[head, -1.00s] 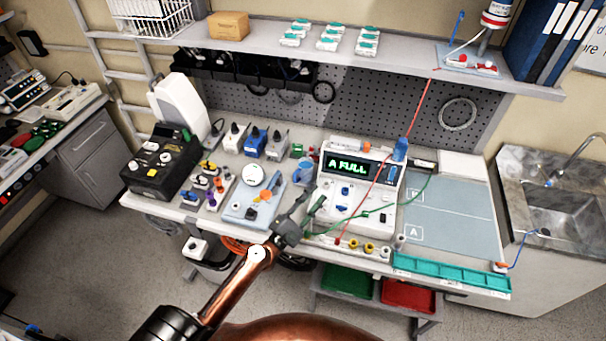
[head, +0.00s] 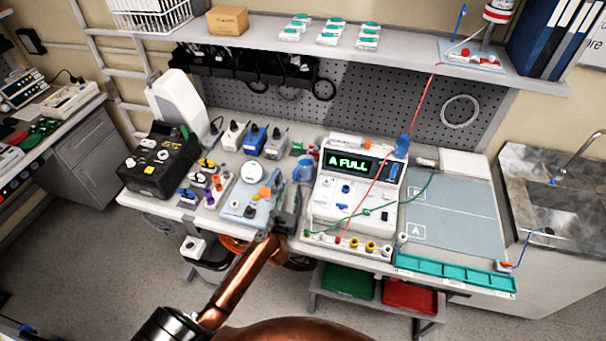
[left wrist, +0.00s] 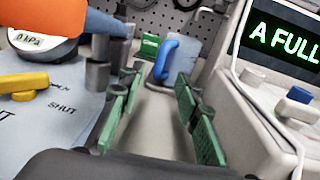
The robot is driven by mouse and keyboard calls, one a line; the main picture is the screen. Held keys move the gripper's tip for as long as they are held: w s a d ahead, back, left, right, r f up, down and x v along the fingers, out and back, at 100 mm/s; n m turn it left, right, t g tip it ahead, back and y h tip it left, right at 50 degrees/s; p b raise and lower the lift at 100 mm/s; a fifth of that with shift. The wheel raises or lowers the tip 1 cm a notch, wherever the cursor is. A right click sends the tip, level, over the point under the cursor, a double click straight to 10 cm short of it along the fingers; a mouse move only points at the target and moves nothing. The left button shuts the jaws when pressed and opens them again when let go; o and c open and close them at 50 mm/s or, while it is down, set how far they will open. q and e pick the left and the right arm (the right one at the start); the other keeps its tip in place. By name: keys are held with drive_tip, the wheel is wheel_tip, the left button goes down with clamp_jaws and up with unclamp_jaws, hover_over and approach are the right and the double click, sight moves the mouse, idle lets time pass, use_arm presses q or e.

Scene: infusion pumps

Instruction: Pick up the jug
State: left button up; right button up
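The jug (head: 303,170) is small and blue-grey and stands on the bench just left of the white pump unit. In the left wrist view its bright blue handle (left wrist: 164,60) faces me, with the paler body behind it. My left gripper (head: 290,190) is in front of the jug, on the near side, pointing towards it. In the left wrist view the green-padded fingers (left wrist: 155,105) are spread apart with nothing between them; the jug stands beyond the tips. My right gripper is not in view.
The pump unit (head: 352,195) reading "A FULL" is close to the right of my left gripper, with red and green leads across it. A pale blue board (head: 233,210) with a round gauge and an orange handle lies close to the left. A teal tray (head: 455,273) lines the front edge.

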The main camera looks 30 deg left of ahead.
sight(294, 177)
use_arm(q)
drive_tip(key=shift+x, duration=0.85)
drive_tip(key=x, duration=0.5)
drive_tip(key=shift+s, duration=0.1)
clamp_jaws()
drive_tip(key=shift+r, duration=0.1)
